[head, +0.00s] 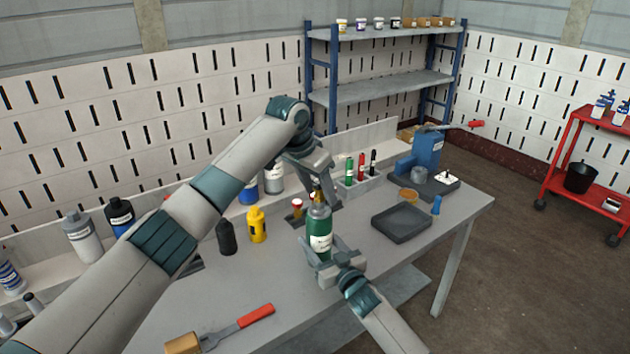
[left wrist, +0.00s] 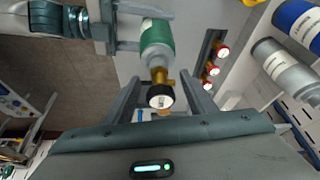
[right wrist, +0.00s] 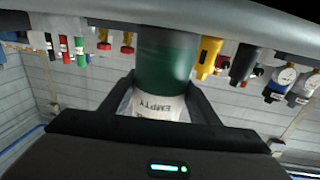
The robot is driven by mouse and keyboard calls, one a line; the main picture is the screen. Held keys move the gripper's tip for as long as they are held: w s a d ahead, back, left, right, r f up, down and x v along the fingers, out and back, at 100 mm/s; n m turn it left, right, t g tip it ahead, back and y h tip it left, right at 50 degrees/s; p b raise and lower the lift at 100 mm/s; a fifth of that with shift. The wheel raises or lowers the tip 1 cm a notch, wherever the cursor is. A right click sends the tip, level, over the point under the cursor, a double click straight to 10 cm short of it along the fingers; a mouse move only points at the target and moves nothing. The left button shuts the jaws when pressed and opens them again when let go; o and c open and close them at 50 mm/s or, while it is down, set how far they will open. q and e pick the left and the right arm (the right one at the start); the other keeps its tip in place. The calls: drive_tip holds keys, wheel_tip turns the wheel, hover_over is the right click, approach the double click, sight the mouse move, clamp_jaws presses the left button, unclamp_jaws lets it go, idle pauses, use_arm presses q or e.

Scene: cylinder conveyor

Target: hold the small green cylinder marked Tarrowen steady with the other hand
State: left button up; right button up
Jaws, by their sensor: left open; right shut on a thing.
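A small green cylinder (head: 319,222) with a white label stands upright near the middle of the bench. The label is too small to read in the head view; in the right wrist view a white band on the cylinder (right wrist: 165,60) reads EMPTY. My right gripper (head: 325,257) is shut around its lower part. My left gripper (head: 320,192) is above it, open, with its fingers on either side of the brass valve (left wrist: 159,75) and black knob (left wrist: 160,96). I cannot tell whether the fingers touch the valve, or whether the cylinder's base touches the bench.
A black bottle (head: 225,237) and yellow bottle (head: 257,224) stand to the left. A dark tray (head: 401,223) lies to the right, near a blue vise (head: 427,150). A red-handled tool (head: 255,316) lies in front. Red-capped fittings (head: 297,204) stand close behind the cylinder.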

use_arm(q)
drive_tip(key=shift+w+d+f, duration=0.1)
drive_tip(key=shift+w+f, duration=0.05)
drive_tip(key=shift+f, duration=0.25)
drive_tip(key=c, duration=1.2)
drive_tip(key=o, duration=1)
drive_tip(key=shift+r, duration=0.1)
drive_tip(key=shift+r, duration=1.2)
drive_tip(key=shift+f, duration=0.15)
